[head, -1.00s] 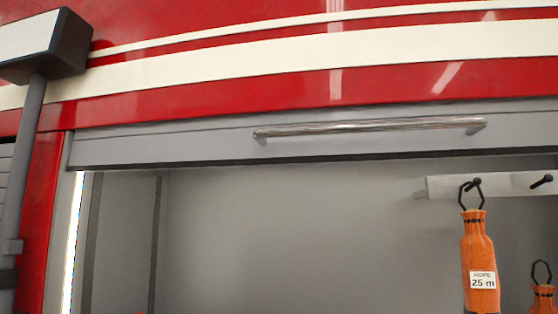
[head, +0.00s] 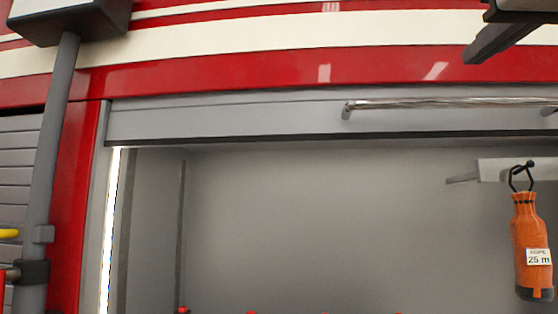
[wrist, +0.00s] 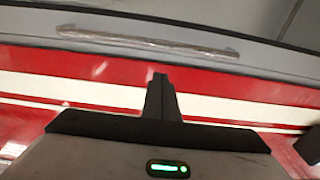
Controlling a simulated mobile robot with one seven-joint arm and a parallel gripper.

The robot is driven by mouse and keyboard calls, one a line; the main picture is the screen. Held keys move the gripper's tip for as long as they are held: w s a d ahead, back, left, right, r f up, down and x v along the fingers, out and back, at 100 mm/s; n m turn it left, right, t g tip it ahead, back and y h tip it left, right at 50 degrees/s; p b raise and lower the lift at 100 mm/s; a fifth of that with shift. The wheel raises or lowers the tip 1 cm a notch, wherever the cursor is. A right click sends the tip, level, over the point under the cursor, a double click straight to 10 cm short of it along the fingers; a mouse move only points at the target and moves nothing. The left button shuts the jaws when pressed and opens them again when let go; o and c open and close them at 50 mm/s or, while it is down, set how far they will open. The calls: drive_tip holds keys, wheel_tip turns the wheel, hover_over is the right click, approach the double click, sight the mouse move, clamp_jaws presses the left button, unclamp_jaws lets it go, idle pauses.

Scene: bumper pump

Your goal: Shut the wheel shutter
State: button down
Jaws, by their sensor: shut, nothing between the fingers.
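The wheel shutter (head: 230,122) is rolled up; its grey bottom slat spans the top of the open compartment. A polished bar handle (head: 450,104) runs along the slat on two mounts, its right end near the picture's edge. The shutter (wrist: 270,55) and handle (wrist: 150,42) also show in the wrist view. My gripper (head: 471,57) enters at the top right of the head view, above the handle and apart from it. In the wrist view, the dark fingers (wrist: 160,80) are together and empty, pointing toward the handle, with red and white bodywork beyond them.
Below the shutter is the open grey compartment (head: 330,220). An orange rope bag (head: 530,240) marked 25 m hangs from a hook rail (head: 490,170) at the right. A grey post (head: 50,180) stands at the left, by a slatted panel (head: 18,165).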

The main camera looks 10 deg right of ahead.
drive_tip(key=x, duration=0.3)
drive_tip(key=r+p+x, duration=0.1)
drive_tip(key=x, duration=0.2)
drive_tip(key=p+x, duration=0.1)
drive_tip(key=x, duration=0.2)
drive_tip(key=shift+d+r, duration=0.15)
drive_tip(key=shift+r, duration=0.2)
drive_tip(key=f, duration=0.2)
drive_tip(key=f+b, duration=0.1)
drive_tip(key=f, duration=0.1)
drive_tip(key=shift+s, duration=0.35)
drive_tip(key=shift+f, duration=0.1)
